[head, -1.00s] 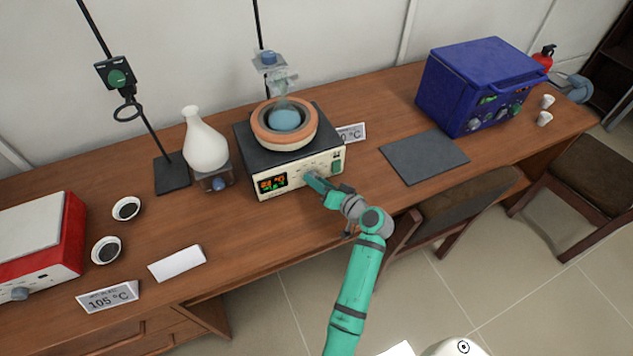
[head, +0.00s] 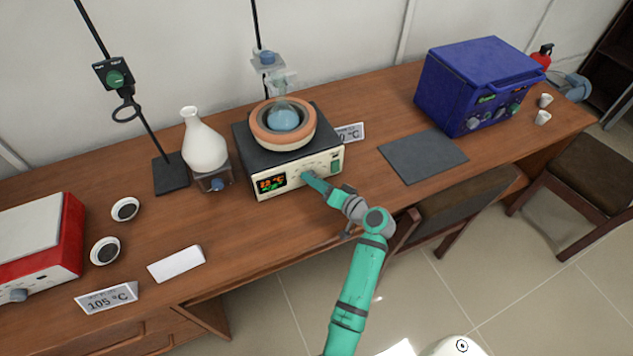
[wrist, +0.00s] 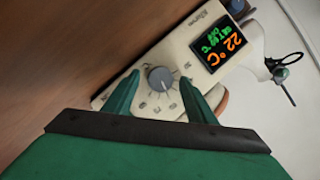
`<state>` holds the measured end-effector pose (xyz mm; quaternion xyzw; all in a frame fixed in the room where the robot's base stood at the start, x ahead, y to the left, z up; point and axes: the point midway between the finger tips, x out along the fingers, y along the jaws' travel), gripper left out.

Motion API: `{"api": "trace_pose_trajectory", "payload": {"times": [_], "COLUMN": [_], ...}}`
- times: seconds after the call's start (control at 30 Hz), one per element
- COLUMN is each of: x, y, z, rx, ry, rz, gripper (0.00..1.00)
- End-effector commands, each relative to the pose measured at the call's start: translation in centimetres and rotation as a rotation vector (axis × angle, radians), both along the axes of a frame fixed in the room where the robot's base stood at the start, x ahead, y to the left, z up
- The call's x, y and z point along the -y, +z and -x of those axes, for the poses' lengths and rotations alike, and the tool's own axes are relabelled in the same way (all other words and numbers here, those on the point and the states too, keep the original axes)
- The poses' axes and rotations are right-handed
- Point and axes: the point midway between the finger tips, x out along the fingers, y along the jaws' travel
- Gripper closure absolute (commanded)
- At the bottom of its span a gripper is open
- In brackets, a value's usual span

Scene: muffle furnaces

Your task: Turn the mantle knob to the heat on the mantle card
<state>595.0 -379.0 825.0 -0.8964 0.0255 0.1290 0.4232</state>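The heating mantle (head: 296,180) is a cream box with a dark top and an orange-rimmed bowl holding a round flask (head: 284,118). Its grey knob (wrist: 160,79) with a pale pointer line shows in the wrist view, ringed by dial marks. The mantle display (wrist: 219,42) reads 22 °C in orange, with a small green set line I cannot read surely. My gripper (wrist: 160,88) is open, one finger on each side of the knob, with gaps visible. In the head view my gripper (head: 309,177) hides the knob. The mantle card (head: 351,132) stands behind the mantle, partly hidden, showing "0 °C".
A white flask (head: 204,147) and a stand (head: 171,174) are left of the mantle. A red device (head: 66,238) and a 105 °C card (head: 107,297) are further left. A grey mat (head: 423,158) and blue furnace (head: 476,85) are right. A chair (head: 455,208) is close to my arm.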

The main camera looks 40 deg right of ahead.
Motion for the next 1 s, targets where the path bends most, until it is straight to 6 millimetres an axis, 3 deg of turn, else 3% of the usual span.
{"api": "trace_pose_trajectory", "payload": {"times": [0.37, 0.8, 1.0], "x": [0.1, 0.5, 0.7], "y": [0.1, 1.9, 2.6], "z": [0.5, 7.6, 9.8], "rx": [0.001, -0.001, 0.001], "ry": [0.0, -0.002, -0.001], "rz": [0.001, 0.002, 0.001], "gripper": [0.49, 0.49, 0.49]}}
